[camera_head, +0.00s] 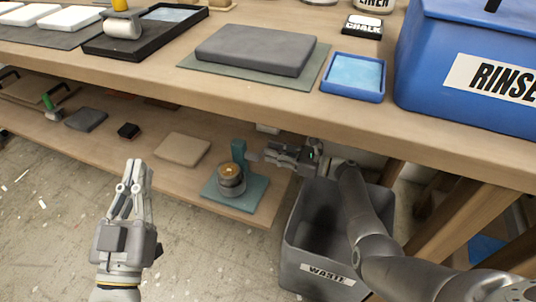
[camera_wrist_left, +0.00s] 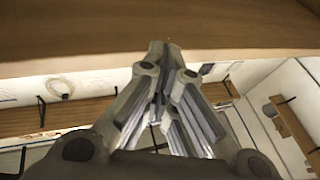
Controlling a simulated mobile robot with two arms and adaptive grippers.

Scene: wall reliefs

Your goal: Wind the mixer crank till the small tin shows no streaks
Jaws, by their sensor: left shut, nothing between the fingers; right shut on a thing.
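The mixer (camera_head: 240,147) is a teal stand on a flat teal base, on the lower shelf below the bench. The small tin (camera_head: 232,187) sits upright on it, grey with a brownish-yellow top. A pale spot shows on that top; streaks are too small to make out. My right gripper (camera_head: 269,155) reaches in from the right, beside the mixer's stand, shut on the crank (camera_head: 253,157), which its fingers mostly hide. My left gripper (camera_head: 137,163) is shut and empty, in front of the shelf, well left of the mixer. Its closed fingers fill the left wrist view (camera_wrist_left: 165,50).
A grey waste bin (camera_head: 325,272) stands below my right arm. The bench edge overhangs the shelf. A beige slab (camera_head: 183,149) and a small dark block (camera_head: 128,131) lie on the shelf left of the mixer. A blue rinse tub (camera_head: 430,60) stands on the bench.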

